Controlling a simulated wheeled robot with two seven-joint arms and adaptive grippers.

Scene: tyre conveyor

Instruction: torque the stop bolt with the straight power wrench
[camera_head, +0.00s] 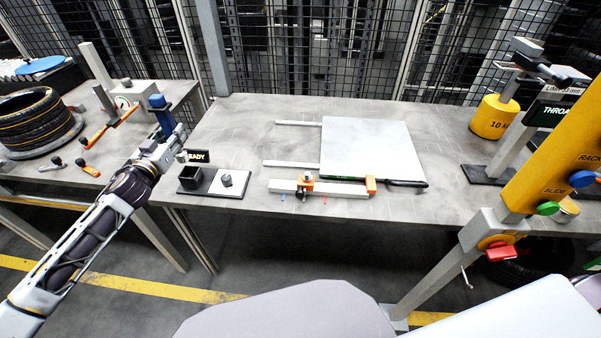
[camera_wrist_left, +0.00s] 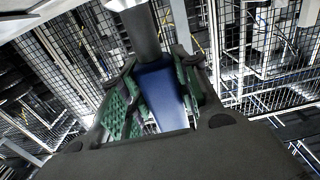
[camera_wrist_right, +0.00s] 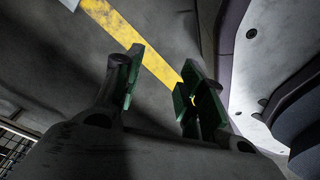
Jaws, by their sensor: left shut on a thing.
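My left gripper (camera_head: 166,135) is shut on the blue straight power wrench (camera_head: 157,103), above the gap between the left bench and the middle table. In the left wrist view the green-padded fingers close on its blue body (camera_wrist_left: 162,88), with a dark grey cylinder at its far end. An orange stop block (camera_head: 305,183) sits on a pale rail (camera_head: 345,191) at the table's front; a small dark bolt-like part on it is too small to make out. My right gripper (camera_wrist_right: 155,75) shows only in its wrist view, open and empty over the floor.
A black stand (camera_head: 213,182) with a socket and READY sign (camera_head: 197,156) is left of the rail. A light plate (camera_head: 370,148) lies behind the rail. A yellow weight (camera_head: 494,117) and yellow post (camera_head: 545,150) stand at right. A tyre (camera_head: 35,118) lies at far left.

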